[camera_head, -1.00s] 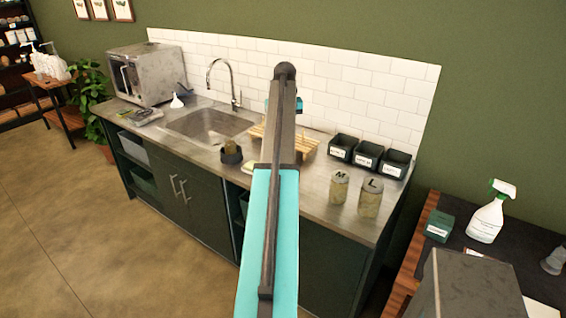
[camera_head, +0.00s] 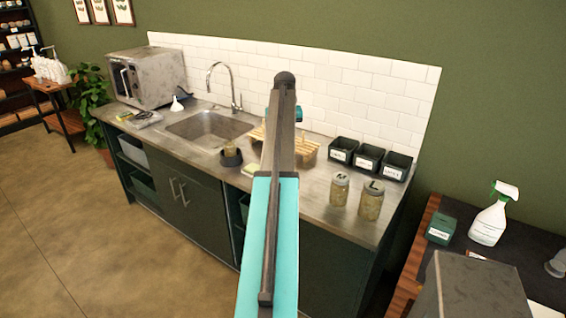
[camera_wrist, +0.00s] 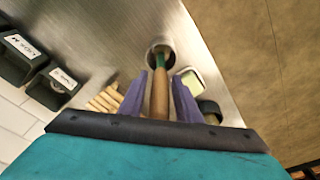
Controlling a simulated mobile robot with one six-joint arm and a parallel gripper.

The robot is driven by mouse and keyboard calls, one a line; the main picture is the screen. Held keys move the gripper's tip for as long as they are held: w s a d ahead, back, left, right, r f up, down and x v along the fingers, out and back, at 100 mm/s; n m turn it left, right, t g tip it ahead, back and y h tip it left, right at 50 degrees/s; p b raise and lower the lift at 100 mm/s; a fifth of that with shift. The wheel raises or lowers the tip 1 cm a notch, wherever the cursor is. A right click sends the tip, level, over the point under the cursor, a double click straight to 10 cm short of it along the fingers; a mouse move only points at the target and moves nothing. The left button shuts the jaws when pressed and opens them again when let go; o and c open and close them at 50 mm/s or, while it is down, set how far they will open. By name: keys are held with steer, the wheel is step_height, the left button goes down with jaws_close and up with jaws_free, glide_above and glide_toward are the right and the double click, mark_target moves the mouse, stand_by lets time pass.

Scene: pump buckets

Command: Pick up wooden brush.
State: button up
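The wooden brush (camera_wrist: 159,95) shows in the wrist view, its brown handle pointing toward the camera. Past a green section its far end reaches a small round cup (camera_wrist: 153,45); whether it stands in it is hard to tell. My gripper (camera_wrist: 159,75) has its two purple fingers on either side of the handle, with narrow gaps seen near the fingertips. It looks open around the handle. In the head view my arm hides the brush and the fingers.
A slatted wooden rack (camera_wrist: 100,102), a pale sponge (camera_wrist: 193,83) and a dark cup (camera_wrist: 210,111) are close by. Labelled black bins (camera_head: 343,150) stand by the tiled wall. Two labelled jars (camera_head: 339,190) (camera_head: 371,203) stand on the counter's right. The sink (camera_head: 205,128) is left.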

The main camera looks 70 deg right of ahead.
jaws_close()
step_height(320, 180, up, 18)
steer(key=p, duration=0.8)
stand_by(0.6)
